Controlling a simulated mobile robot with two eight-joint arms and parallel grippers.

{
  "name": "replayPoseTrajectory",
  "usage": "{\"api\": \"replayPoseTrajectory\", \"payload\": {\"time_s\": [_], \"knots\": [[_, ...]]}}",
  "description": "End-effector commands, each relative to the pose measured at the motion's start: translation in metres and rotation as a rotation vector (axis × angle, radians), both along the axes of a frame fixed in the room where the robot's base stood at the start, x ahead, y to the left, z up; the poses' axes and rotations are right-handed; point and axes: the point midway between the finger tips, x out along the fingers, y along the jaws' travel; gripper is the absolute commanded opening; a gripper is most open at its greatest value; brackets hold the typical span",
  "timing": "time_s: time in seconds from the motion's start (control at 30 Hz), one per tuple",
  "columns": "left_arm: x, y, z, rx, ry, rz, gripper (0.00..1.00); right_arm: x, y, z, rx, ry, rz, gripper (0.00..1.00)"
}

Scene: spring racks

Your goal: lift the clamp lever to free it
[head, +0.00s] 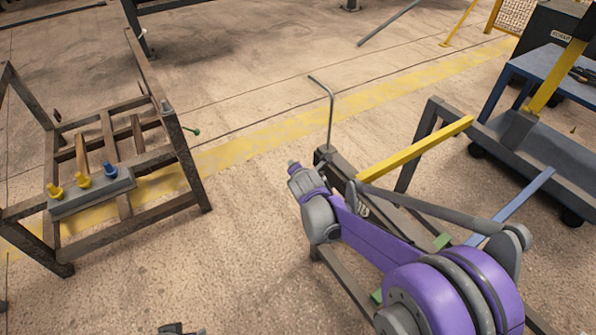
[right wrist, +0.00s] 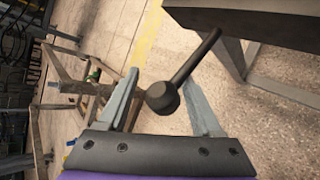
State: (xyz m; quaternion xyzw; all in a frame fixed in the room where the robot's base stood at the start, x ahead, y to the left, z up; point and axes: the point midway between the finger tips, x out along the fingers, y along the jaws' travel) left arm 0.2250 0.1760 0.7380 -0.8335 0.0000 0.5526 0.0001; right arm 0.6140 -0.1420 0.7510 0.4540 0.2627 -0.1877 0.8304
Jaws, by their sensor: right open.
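In the right wrist view a dark lever (right wrist: 192,68) with a round knob at its near end runs up to the right, towards a dark beam. I take it to be the clamp lever. My right gripper (right wrist: 160,76) is open, with the knob showing between its two grey fingers. I cannot tell whether either finger touches it. In the head view my purple right arm reaches over a dark metal rack (head: 343,165). The lever and the right fingertips cannot be made out there.
A thin bent grey rod (head: 331,112) stands up from the rack, and a yellow bar (head: 415,150) crosses it. A rusty frame (head: 190,175) with a grey block (head: 92,193) stands at left. A blue cart (head: 550,75) is at right. Floor between the frames is clear.

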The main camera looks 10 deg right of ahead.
Motion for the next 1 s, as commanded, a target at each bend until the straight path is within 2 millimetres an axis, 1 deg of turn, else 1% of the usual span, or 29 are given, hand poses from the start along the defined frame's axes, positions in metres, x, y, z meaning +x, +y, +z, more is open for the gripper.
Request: {"api": "replayPoseTrajectory", "payload": {"time_s": [0.17, 0.4, 0.5, 0.6, 0.77, 1.0], "knots": [[0.000, 0.000, 0.006, 0.000, -0.002, 0.000, 0.50, -0.016, 0.002, 0.013, 0.001, 0.001, 0.001, 0.66], [-0.001, 0.000, 0.018, 0.000, -0.006, 0.000, 0.50, -0.055, 0.006, 0.044, 0.000, 0.000, 0.002, 0.66], [-0.001, 0.000, 0.022, 0.000, -0.008, 0.000, 0.50, -0.068, 0.007, 0.054, -0.001, -0.001, 0.003, 0.66], [-0.001, 0.000, 0.025, 0.000, -0.009, 0.000, 0.50, -0.078, 0.008, 0.061, 0.000, -0.001, 0.002, 0.66], [-0.001, 0.000, 0.026, 0.000, -0.009, 0.000, 0.50, -0.085, 0.008, 0.065, 0.000, -0.001, 0.002, 0.66], [-0.001, 0.000, 0.026, 0.000, -0.009, 0.000, 0.50, -0.085, 0.008, 0.065, 0.000, 0.000, 0.002, 0.66]]}}
